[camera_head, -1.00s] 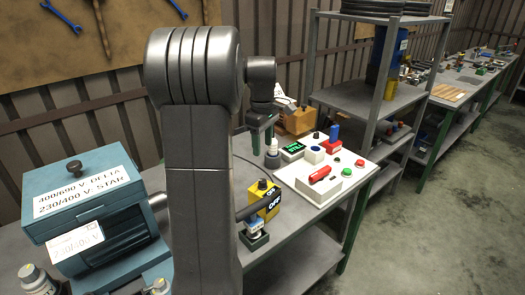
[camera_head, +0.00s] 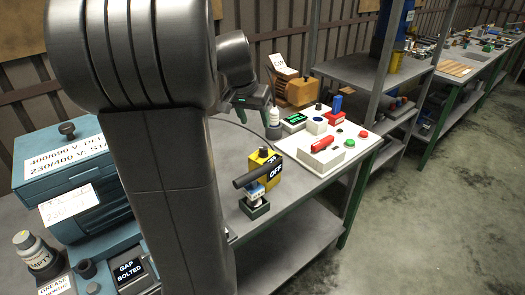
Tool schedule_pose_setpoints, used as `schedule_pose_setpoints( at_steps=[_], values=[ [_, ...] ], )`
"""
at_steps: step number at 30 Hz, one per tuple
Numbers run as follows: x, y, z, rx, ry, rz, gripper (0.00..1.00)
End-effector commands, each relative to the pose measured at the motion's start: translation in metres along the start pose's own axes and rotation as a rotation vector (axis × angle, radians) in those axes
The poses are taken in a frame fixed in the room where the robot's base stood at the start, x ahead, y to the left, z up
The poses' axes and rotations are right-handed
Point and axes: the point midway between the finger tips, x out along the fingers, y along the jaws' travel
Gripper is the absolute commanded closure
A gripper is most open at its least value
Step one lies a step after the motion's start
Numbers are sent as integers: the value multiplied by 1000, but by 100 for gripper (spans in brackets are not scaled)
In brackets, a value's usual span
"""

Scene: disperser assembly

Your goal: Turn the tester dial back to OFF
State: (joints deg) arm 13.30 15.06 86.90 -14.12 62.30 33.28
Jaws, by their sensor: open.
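The yellow tester (camera_head: 269,178) stands on the bench right of my arm. A black dial (camera_head: 263,153) sits on its top, with black ON and OFF labels beside it. I cannot tell which label the dial points to. A black rod in front covers part of the tester. My gripper (camera_head: 254,103) is open, above and behind the tester, apart from it. It appears near a white bottle, and my arm hides part of it.
A black rod (camera_head: 252,175) and a small blue and white part in a dark green base (camera_head: 255,208) stand before the tester. A white panel (camera_head: 330,155) with buttons lies to the right. A teal box (camera_head: 65,165) stands left. Bare bench (camera_head: 290,205) shows right of the tester.

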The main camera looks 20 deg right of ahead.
Motion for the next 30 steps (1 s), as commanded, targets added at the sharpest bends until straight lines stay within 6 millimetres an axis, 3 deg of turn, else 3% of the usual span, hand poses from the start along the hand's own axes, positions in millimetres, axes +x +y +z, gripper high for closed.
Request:
schedule_pose_setpoints(
  at_steps=[4, 11, 24, 30],
  values=[
    [0, -1, 5, 109, 27, -4, 49],
    [10, -1, 6, 148, 33, -4, 49],
    [98, -1, 3, 145, 31, -3, 49],
    [126, -1, 2, 146, 33, -4, 49]
  ],
)
